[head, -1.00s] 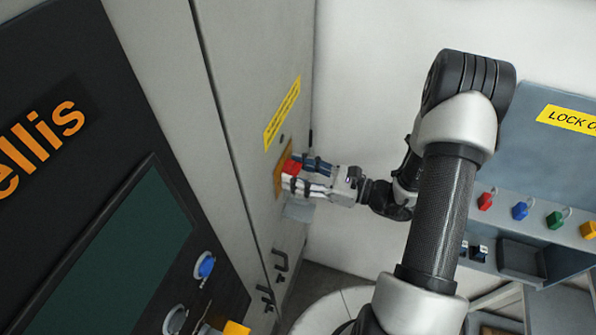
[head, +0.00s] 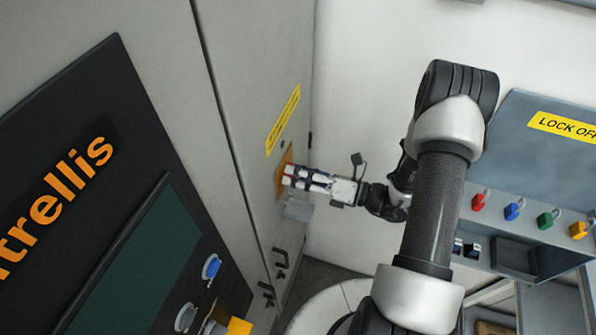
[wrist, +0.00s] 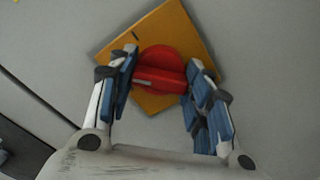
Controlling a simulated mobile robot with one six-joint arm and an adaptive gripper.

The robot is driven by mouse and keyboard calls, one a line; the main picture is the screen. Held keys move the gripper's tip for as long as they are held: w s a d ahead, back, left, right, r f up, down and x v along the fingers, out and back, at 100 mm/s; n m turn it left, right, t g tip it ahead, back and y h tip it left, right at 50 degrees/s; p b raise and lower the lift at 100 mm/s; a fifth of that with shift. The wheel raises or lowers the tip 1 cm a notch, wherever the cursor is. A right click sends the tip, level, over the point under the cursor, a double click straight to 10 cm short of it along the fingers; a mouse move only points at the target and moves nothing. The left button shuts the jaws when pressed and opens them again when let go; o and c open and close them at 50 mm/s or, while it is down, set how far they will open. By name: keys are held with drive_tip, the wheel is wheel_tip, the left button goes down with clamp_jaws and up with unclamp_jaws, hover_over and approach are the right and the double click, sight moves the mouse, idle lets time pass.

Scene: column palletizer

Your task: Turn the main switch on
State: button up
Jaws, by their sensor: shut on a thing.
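The main switch is a red rotary knob (wrist: 160,60) on a square yellow plate (wrist: 182,28), seen in the wrist view on a grey cabinet face. The plate also shows in the head view (head: 280,172). My gripper (wrist: 163,68) is shut on the knob, one blue-padded finger at each end of its raised bar. The bar lies nearly level in the wrist view, and the plate looks tilted. In the head view my gripper (head: 290,174) reaches leftward to the plate, and its fingers hide the knob.
A yellow label (head: 283,120) is above the switch on the cabinet (head: 245,90). Black handles (head: 275,275) are below it. A control panel with a dark screen (head: 140,275) is at left. A blue-grey lock-off station (head: 545,165) with coloured padlocks is at right, behind my arm.

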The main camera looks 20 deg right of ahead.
drive_tip(key=m+p, duration=0.1)
drive_tip(key=m, duration=0.3)
drive_tip(key=shift+m+p, duration=0.85)
drive_tip(key=shift+m, duration=1.35)
drive_tip(key=o, duration=1.1)
drive_tip(key=shift+d, duration=0.1)
drive_tip(key=v, duration=1.2)
